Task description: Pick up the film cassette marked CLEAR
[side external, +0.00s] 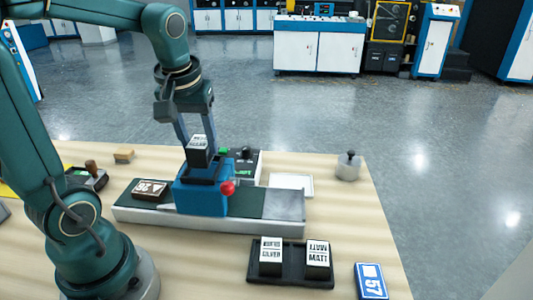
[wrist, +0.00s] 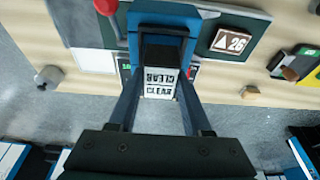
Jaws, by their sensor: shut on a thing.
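The film cassette marked CLEAR (wrist: 159,82) is a black block with a white label, seen between my fingers in the wrist view. It also shows in the side view (side external: 198,148), upright at the top of the blue laminating unit (side external: 203,196). My gripper (side external: 196,138) points down from above and is shut on the cassette. In the wrist view my gripper's fingers (wrist: 161,76) lie on both sides of it. I cannot tell whether its lower end is clear of the unit's opening.
A black tray (side external: 288,279) holds cassettes marked SILVER (side external: 271,257) and MATT (side external: 317,259). A blue card marked 57 (side external: 371,282) lies beside it. A red knob (side external: 227,188) sticks out from the blue unit. A metal weight (side external: 348,167) stands near the table's right edge.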

